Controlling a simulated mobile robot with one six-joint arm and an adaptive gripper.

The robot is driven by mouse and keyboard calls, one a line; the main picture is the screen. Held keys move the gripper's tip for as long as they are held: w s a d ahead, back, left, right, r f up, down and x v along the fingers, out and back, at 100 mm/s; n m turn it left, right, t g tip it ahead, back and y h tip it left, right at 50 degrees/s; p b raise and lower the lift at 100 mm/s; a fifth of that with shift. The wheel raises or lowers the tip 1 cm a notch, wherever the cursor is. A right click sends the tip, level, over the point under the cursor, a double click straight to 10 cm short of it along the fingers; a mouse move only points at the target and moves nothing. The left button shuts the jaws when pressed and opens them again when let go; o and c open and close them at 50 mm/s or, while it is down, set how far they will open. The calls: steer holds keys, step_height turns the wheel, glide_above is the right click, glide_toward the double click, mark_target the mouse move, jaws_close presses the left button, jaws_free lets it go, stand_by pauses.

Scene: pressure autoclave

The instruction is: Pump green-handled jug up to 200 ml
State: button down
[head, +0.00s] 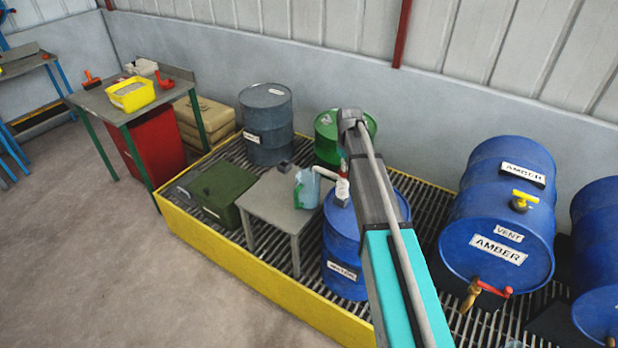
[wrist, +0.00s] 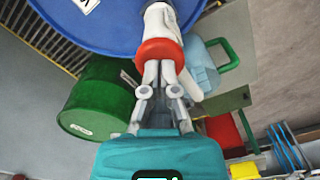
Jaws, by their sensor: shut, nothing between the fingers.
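The jug (head: 307,188), pale blue and see-through with a green handle, stands on a small grey table beside a blue drum (head: 340,245). It also shows in the wrist view (wrist: 203,68), its green handle (wrist: 232,55) to the right. A white hand pump (head: 342,190) with a red part stands on the drum top, its spout reaching toward the jug. In the wrist view, my gripper (wrist: 163,78) is shut and empty, its fingertips close to the pump's red part (wrist: 158,52); I cannot tell if they touch. The liquid level in the jug is too small to read.
A green drum (head: 327,135) and a grey drum (head: 266,125) stand behind. Blue drums labelled AMBER (head: 497,225) lie at the right. A dark green box (head: 218,193) sits left of the small table (head: 262,200). A yellow-edged grated tray (head: 250,268) holds these; open floor lies in front.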

steer(key=shift+r, duration=0.15)
steer(key=shift+r+p, duration=2.65)
steer(key=shift+p, duration=0.15)
steer(key=shift+f+b, duration=0.45)
steer(key=shift+b, duration=0.05)
steer(key=shift+f+b, duration=2.35)
steer(key=shift+r, duration=0.15)
steer(key=shift+r+p, duration=2.65)
steer(key=shift+p, duration=0.2)
